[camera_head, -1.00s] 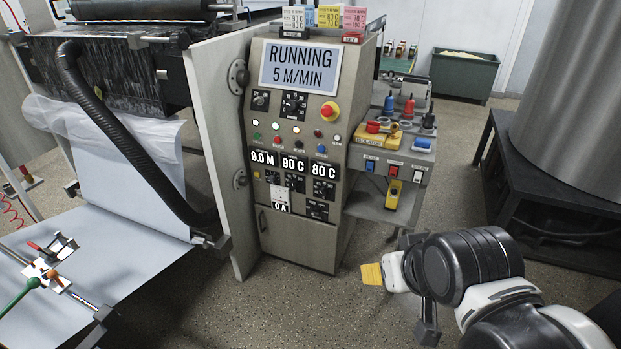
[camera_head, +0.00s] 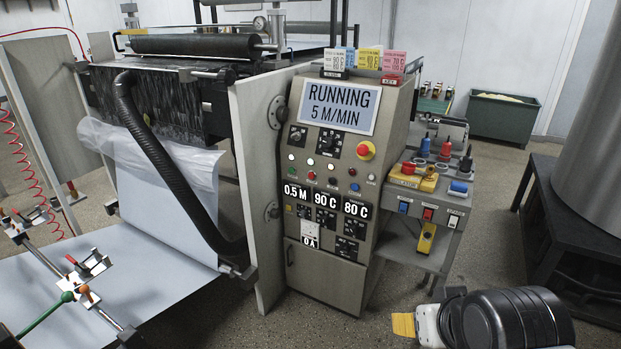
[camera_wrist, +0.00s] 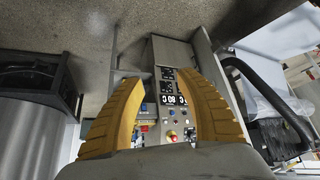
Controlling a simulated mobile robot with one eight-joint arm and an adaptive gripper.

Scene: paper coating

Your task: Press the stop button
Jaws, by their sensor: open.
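The grey control cabinet (camera_head: 325,272) stands in the middle of the head view, its screen (camera_head: 340,106) reading RUNNING 5 M/MIN. A large red button on a yellow collar (camera_head: 366,151) sits on the panel's right side. Below the screen are several small coloured buttons, one of them red (camera_head: 312,176); their labels are too small to read. My gripper (camera_head: 403,325) is low at the right, in front of the cabinet and apart from it. In the wrist view my gripper (camera_wrist: 163,80) has its yellow ribbed fingers open and empty, with the panel beyond, between them.
A side shelf (camera_head: 405,255) right of the cabinet holds bottles, a yellow device (camera_head: 415,182) and switches. The coating machine, with a black hose (camera_head: 165,165) and a white sheet (camera_head: 150,285), stands left. A dark stand (camera_head: 580,230) bears a large drum at right.

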